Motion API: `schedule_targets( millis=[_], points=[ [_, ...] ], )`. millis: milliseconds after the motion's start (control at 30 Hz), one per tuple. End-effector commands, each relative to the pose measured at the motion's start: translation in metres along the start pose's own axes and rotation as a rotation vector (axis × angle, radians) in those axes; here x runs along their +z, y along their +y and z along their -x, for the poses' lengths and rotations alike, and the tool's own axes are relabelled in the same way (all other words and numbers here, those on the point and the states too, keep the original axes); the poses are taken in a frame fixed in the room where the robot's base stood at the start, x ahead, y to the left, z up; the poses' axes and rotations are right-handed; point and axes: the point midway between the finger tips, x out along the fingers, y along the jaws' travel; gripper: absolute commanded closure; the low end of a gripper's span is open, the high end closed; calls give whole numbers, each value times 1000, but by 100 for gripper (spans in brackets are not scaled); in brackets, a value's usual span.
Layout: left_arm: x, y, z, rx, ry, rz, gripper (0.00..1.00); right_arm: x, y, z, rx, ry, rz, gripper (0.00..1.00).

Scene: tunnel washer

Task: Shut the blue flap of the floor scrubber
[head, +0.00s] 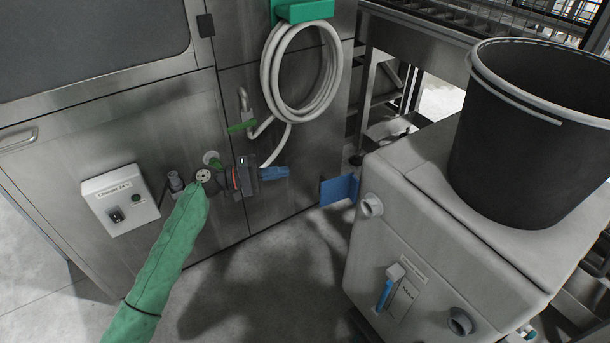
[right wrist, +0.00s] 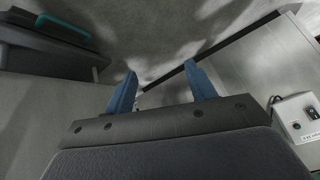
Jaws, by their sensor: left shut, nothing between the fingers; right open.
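The grey floor scrubber (head: 415,235) stands at the right in the head view. Its blue flap (head: 339,190) sticks out to the left from its far left edge, so it stands open. My left gripper (head: 283,172) is shut and empty, its blue fingers pointing right toward the flap, with a clear gap between them. My right gripper is outside the head view. In the right wrist view its two blue fingers (right wrist: 161,86) are spread apart with nothing between them.
A black bucket (head: 535,130) stands on the scrubber. A steel cabinet behind my left gripper carries a coiled white hose (head: 300,72) and a charger box (head: 120,205). Bare floor lies between cabinet and scrubber.

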Motion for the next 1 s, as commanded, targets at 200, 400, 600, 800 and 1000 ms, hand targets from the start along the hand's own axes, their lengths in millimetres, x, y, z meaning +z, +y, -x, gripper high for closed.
schedule_targets(
  millis=[200,400,600,800,1000],
  points=[
    [0,2,-20,0,-3,5,100,-10,-3,10,-2,-11,1,45],
    [0,2,-55,0,-2,3,100,-26,-7,27,-6,-34,2,45],
    [1,1,-91,-1,-3,4,100,-42,-12,46,-10,-56,4,45],
    [19,0,-93,-3,-2,4,100,-59,-17,67,-14,-81,6,45],
    [34,0,-88,-3,-2,3,100,-69,-20,81,-17,-100,7,45]
  ],
)
